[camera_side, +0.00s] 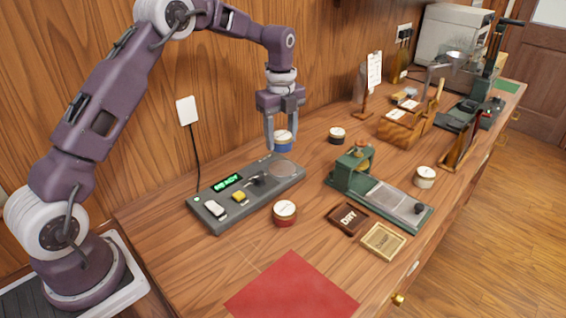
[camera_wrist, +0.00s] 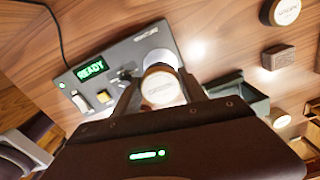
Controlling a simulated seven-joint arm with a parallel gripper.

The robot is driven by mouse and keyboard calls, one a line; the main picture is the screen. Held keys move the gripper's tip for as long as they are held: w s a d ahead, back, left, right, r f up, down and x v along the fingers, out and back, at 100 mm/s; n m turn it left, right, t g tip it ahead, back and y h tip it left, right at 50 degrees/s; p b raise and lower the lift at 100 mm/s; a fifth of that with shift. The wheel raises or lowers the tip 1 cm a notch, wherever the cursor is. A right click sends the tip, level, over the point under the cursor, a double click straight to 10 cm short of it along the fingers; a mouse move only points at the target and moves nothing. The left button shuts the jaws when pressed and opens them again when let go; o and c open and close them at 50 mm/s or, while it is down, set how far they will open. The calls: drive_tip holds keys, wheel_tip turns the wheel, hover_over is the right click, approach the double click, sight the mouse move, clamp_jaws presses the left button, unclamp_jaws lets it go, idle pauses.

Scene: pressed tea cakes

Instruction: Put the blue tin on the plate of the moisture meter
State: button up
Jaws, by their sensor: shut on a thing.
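My gripper (camera_side: 282,140) is shut on the blue tin (camera_side: 283,146), which has a pale lid and blue side. In the wrist view its round pale lid (camera_wrist: 160,86) sits between the fingers. The moisture meter (camera_side: 222,205) is a long grey box with a lit READY display, a white and a yellow button, and a round pale plate (camera_side: 284,169) at its right end. The tin is held raised near the plate. In the wrist view it covers part of the plate (camera_wrist: 158,58). The gap between them is hard to judge.
A red tin (camera_side: 285,213) stands in front of the meter. A black tin (camera_side: 337,135) and a cream tin (camera_side: 425,177) stand to the right. A green press (camera_side: 352,172) and two small trays, DRY (camera_side: 347,219) and a pale one (camera_side: 383,241), lie right. A red mat (camera_side: 290,288) is empty.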

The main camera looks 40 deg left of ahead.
sight(282, 167)
wheel_tip(282, 167, down, 6)
drive_tip(key=shift+f, duration=0.2)
drive_tip(key=o, duration=1.4)
drive_tip(key=shift+f, duration=0.1)
wheel_tip(282, 167, up, 12)
drive_tip(key=shift+r, duration=0.25)
